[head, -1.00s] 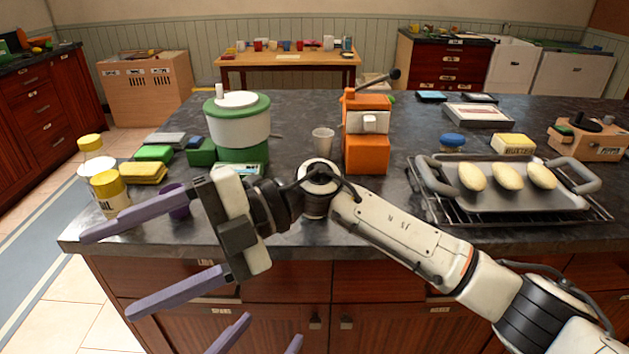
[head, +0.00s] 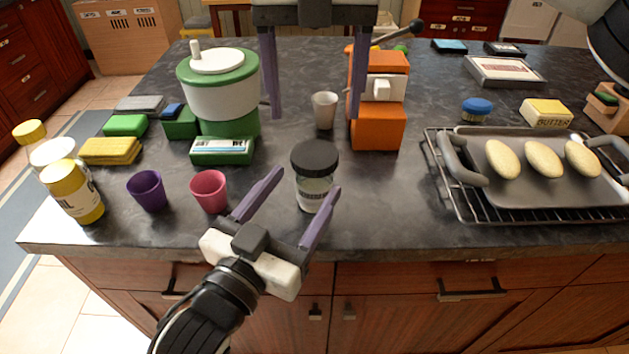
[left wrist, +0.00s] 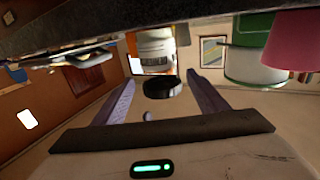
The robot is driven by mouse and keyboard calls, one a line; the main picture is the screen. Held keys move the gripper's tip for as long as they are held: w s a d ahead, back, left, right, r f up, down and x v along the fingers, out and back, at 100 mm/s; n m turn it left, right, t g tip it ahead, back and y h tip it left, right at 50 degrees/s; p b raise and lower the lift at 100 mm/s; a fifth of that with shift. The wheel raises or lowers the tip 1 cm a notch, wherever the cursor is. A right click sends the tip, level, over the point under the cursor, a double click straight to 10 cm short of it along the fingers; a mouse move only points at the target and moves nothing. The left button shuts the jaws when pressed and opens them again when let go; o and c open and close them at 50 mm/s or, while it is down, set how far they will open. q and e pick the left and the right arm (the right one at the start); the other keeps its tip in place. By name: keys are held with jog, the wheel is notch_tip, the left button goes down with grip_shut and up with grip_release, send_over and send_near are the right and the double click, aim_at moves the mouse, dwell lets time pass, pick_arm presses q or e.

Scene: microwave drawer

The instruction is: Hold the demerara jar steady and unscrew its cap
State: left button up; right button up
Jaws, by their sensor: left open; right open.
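The demerara jar (head: 313,188) stands upright near the counter's front edge, a clear jar with a pale label and a black cap (head: 315,157) on top. In the left wrist view the jar (left wrist: 154,50) appears upside down between the fingers, its dark cap (left wrist: 162,88) below. My left gripper (head: 300,208) is open, low in front of the jar, with one finger to its left and the other near its right front. I cannot tell if either touches it. My right gripper (head: 313,115) is open, pointing down above and behind the jar, fingers wide apart. Nothing is in it.
A purple cup (head: 147,191) and a pink cup (head: 209,191) stand left of the jar. An orange machine (head: 377,125) and a small grey cup (head: 325,110) are behind it. A tray of rolls (head: 520,190) sits on a rack at right. Yellow-capped shakers (head: 75,190) stand at far left.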

pick_arm(q)
jog(key=x, duration=0.6)
jog(key=shift+w, duration=0.1)
